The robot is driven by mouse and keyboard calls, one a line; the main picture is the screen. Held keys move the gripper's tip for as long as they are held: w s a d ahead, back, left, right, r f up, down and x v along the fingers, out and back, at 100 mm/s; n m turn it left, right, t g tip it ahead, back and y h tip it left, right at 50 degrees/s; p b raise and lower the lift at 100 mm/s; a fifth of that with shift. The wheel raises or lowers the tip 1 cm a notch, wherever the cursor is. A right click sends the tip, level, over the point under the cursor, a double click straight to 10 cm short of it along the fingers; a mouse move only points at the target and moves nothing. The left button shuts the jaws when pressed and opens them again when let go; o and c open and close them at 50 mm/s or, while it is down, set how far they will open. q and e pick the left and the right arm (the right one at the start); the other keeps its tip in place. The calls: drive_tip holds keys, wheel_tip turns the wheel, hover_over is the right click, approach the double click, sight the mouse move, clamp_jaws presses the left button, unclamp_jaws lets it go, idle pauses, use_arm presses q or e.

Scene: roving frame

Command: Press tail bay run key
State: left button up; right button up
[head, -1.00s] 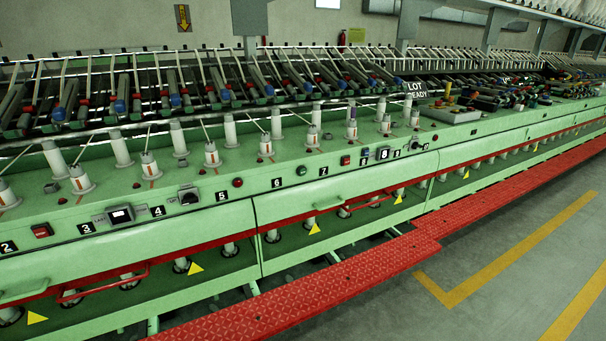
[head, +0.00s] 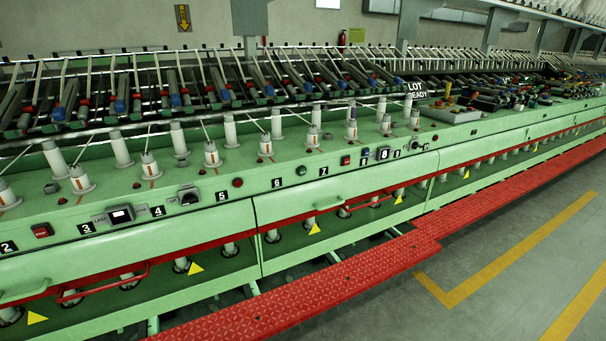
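A long green spinning machine (head: 230,215) runs from the near left to the far right in the head view. Its front rail carries numbered controls. A red square switch (head: 42,231) is by label 2, and a display box (head: 120,215) is by label 3. A red round button (head: 238,183) is near label 5, a green button (head: 302,171) near label 6, and a red switch (head: 345,160) near label 7. A dark rotary knob (head: 417,146) sits further right. I cannot tell which control is the tail bay run key. Neither gripper is in view.
A red tread-plate step (head: 300,301) runs along the machine's foot and juts out at the near section. Grey floor with yellow lines (head: 455,297) is clear at the right. White bobbins line the top.

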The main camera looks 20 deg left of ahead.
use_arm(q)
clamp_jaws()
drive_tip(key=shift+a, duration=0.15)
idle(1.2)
